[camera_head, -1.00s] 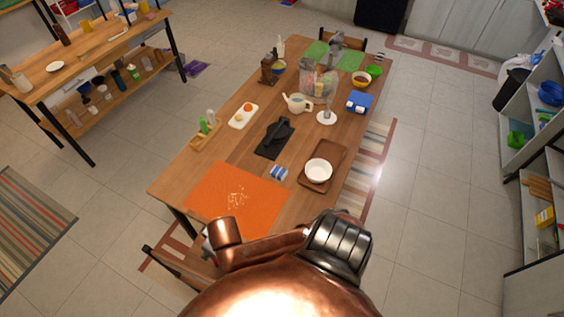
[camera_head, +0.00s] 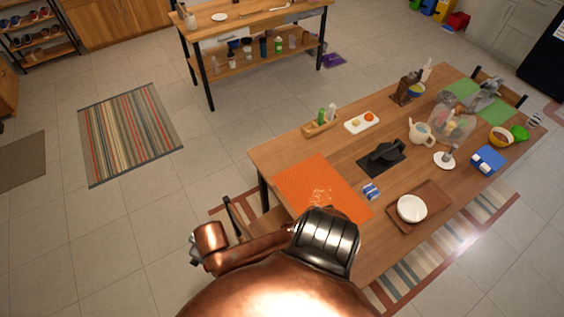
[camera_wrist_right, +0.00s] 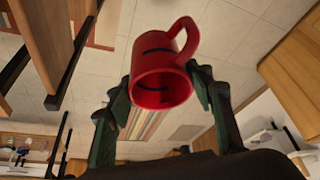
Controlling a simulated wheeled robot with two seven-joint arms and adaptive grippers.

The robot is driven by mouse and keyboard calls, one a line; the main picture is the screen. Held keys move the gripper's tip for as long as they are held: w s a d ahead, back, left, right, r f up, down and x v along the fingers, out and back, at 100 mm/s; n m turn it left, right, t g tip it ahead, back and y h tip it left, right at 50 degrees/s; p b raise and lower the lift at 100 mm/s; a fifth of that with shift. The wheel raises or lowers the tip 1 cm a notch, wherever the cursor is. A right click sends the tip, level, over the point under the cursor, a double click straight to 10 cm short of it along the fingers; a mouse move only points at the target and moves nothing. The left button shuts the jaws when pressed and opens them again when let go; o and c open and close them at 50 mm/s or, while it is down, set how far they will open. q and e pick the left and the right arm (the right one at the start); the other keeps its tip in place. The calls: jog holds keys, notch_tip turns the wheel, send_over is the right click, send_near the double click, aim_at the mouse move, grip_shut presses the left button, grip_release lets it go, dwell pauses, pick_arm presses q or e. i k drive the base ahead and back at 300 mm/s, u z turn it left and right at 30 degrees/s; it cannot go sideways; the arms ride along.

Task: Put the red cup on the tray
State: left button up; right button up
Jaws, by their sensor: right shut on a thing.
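The red cup (camera_wrist_right: 160,82) shows in the right wrist view, with its handle at the upper right and its open mouth towards the camera. My right gripper (camera_wrist_right: 160,92) is shut on it, one dark green finger on each side, and holds it up clear of any surface. In the head view the cup cannot be made out; my copper arm fills the bottom middle. The brown tray (camera_head: 433,193) lies on the wooden table at the right, with a white bowl (camera_head: 412,208) on it. My left gripper is not in view.
The table (camera_head: 300,150) also carries an orange mat (camera_head: 318,185), a blue-and-white packet (camera_head: 371,192), a black mat (camera_head: 381,158), a teapot (camera_head: 421,132) and a blue box (camera_head: 488,160). A chair (camera_head: 250,220) stands at its near left end. Open floor lies to the left.

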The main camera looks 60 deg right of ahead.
aim_at(434, 200)
jog(key=u, duration=0.35)
jog(key=k, duration=2.4)
jog(key=z, duration=2.1)
jog(key=i, duration=1)
jog(key=z, duration=0.05)
